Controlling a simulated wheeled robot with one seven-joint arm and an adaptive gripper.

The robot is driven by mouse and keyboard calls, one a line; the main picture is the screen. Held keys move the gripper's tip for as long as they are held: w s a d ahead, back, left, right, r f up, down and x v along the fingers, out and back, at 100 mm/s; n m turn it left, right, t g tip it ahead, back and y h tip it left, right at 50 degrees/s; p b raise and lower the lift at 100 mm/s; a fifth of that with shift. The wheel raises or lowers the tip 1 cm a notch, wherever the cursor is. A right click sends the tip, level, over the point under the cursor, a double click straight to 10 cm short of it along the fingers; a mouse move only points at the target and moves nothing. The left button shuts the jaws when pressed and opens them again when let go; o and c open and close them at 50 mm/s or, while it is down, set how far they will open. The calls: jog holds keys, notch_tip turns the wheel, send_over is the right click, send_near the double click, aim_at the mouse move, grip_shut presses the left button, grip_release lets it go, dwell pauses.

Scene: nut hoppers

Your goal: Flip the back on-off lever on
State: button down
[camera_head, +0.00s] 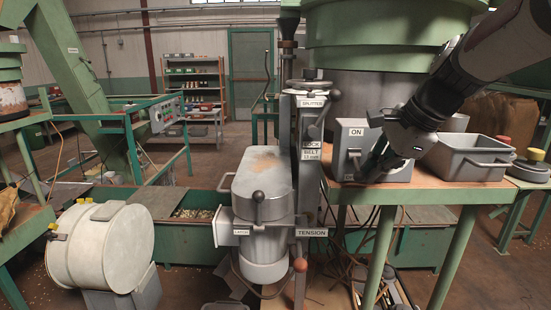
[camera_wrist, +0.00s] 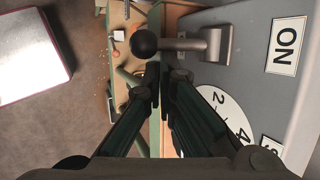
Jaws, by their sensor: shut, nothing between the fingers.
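A grey switch box (camera_head: 352,143) with an ON label stands on the wooden bench top, right of the splitter column. In the wrist view its panel shows the ON label (camera_wrist: 287,45) and a white numbered dial (camera_wrist: 222,107). A metal lever (camera_wrist: 190,45) with a black ball knob (camera_wrist: 145,43) sticks out sideways from the panel at the ON label's level. My gripper (camera_wrist: 166,78) is shut and empty, its fingertips close to the knob and lever; I cannot tell whether they touch.
A grey metal tray (camera_head: 472,158) stands right of my gripper on the bench. The splitter column (camera_head: 309,150) and a grey lidded machine (camera_head: 263,183) stand left of the box. A large green hopper (camera_head: 385,30) hangs above the bench. My arm comes in from the upper right.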

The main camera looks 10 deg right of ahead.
jog(key=shift+s+r+g+y+p, duration=0.25)
jog(key=shift+r+g+p, duration=0.35)
jog(key=shift+g+p, duration=1.15)
jog(key=g+p, duration=0.1)
jog(key=r+m+g+y+p, duration=0.1)
jog(key=shift+w+r+p, duration=0.15)
jog(key=shift+r+p, duration=0.1)
jog(key=shift+p, duration=0.1)
jog(key=shift+w+r, duration=0.2)
jog(key=shift+r, duration=0.2)
dwell(0.5)
jog(key=shift+r, duration=0.9)
jog(key=shift+r, duration=0.1)
